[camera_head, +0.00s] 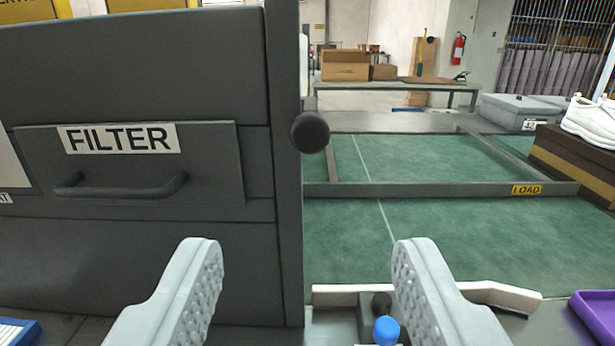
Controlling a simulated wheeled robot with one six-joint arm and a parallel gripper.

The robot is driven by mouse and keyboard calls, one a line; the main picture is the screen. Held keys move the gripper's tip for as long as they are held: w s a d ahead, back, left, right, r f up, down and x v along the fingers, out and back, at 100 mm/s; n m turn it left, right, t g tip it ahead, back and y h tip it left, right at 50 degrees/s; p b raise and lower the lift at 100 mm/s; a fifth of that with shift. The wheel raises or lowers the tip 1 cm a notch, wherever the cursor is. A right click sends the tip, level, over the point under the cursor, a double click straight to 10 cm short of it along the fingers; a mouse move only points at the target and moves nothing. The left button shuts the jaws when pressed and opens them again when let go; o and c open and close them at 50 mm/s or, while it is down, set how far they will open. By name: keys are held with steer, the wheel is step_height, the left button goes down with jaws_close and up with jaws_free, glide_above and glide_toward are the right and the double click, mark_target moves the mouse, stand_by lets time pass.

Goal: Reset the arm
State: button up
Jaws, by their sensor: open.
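My gripper (308,262) is at the bottom of the view, its two pale grey fingers wide apart with nothing between them. Its left finger shows in front of a dark grey cabinet, and its right finger shows in front of a green surface. The rest of my arm is not in view.
The dark cabinet (140,262) with a FILTER drawer (215,160) fills the left, with a black knob (310,132) at its edge. A green work surface (460,235) has a LOAD frame bar (430,190). White shoes (590,122), a blue-capped item (386,331) and a purple tray (598,318) are right.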

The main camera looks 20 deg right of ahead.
steer(key=s+d+r+n+t+y, duration=0.1)
steer(key=s+r+n+t+y, duration=0.1)
steer(key=s+r+y, duration=0.5)
steer(key=s+d+f+g, duration=0.1)
steer(key=s+d, duration=0.1)
steer(key=s, duration=0.5)
steer(key=s+d+f+n+g+h, duration=0.1)
steer(key=s+d, duration=0.1)
steer(key=s, duration=0.5)
steer(key=shift+s+d+f+h, duration=0.15)
steer(key=shift+s+f+h, duration=0.15)
steer(key=shift+f, duration=0.1)
steer(key=shift+w, duration=0.1)
